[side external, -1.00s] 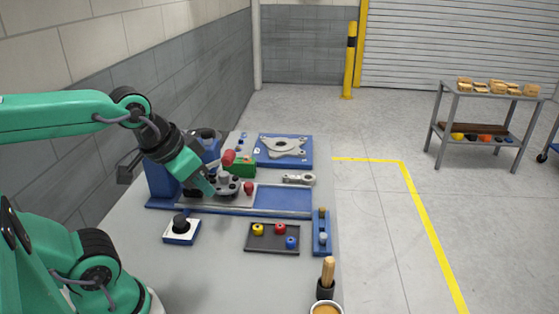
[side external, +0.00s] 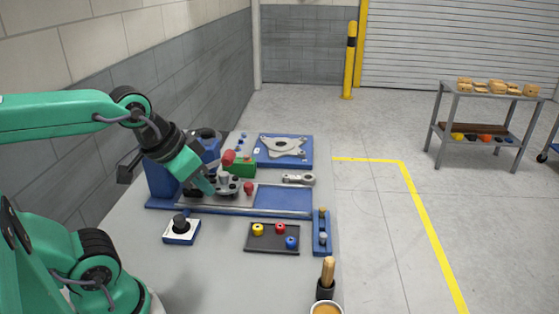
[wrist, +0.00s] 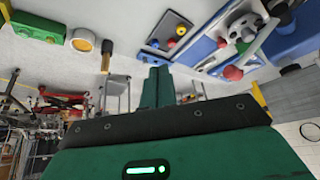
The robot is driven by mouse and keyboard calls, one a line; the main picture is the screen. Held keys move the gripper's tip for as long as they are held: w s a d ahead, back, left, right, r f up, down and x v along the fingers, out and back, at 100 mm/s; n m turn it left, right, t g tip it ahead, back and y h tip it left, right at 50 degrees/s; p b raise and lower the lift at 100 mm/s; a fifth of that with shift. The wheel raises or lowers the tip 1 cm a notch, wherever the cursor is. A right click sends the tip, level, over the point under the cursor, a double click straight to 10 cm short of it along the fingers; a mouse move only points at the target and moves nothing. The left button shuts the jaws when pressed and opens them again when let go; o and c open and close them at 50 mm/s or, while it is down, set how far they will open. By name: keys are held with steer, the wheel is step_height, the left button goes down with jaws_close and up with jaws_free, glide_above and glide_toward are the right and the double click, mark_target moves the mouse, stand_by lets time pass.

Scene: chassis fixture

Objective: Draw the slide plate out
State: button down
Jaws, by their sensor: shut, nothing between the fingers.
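The grey slide plate (side external: 225,205) lies in the long blue chassis fixture (side external: 285,198), toward its left end. A red knob (side external: 249,188) stands near the plate's right end, and a grey round hub part sits on the plate. My gripper (side external: 209,191) is over the left part of the plate, beside the hub. In the wrist view my gripper (wrist: 157,84) is shut and empty. The red knob (wrist: 232,73) shows up and to the right of the fingers there, apart from them. Contact with the plate cannot be told.
A dark tray (side external: 272,240) with coloured rings lies in front of the fixture. A black-knobbed block (side external: 181,230) stands at front left. A blue plate (side external: 308,153) with a grey casting and a green block (side external: 241,167) are behind. The fixture's right part is clear.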

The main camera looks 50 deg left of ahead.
steer(key=c, duration=1.6)
jaws_free()
steer(key=shift+r, duration=0.15)
steer(key=o, duration=0.4)
steer(key=shift+r, duration=0.25)
steer(key=shift+o, duration=0.5)
step_height(320, 180, up, 5)
steer(key=shift+f, duration=0.2)
steer(key=w+a+r+n+g, duration=0.1)
steer(key=w+a+r+n, duration=0.15)
steer(key=w+n, duration=0.25)
steer(key=w+a+r+n+g, duration=0.1)
steer(key=w+a+n, duration=0.2)
steer(key=w+n, duration=0.15)
steer(key=w+a+f+n+g, duration=0.3)
steer(key=w+a+f+n, duration=0.1)
steer(key=w+a+n, duration=0.9)
steer(key=shift+m, duration=0.45)
steer(key=f, duration=1.1)
steer(key=a+f, duration=0.1)
steer(key=f, duration=0.5)
steer(key=shift+a+f, duration=0.1)
steer(key=shift+f, duration=0.15)
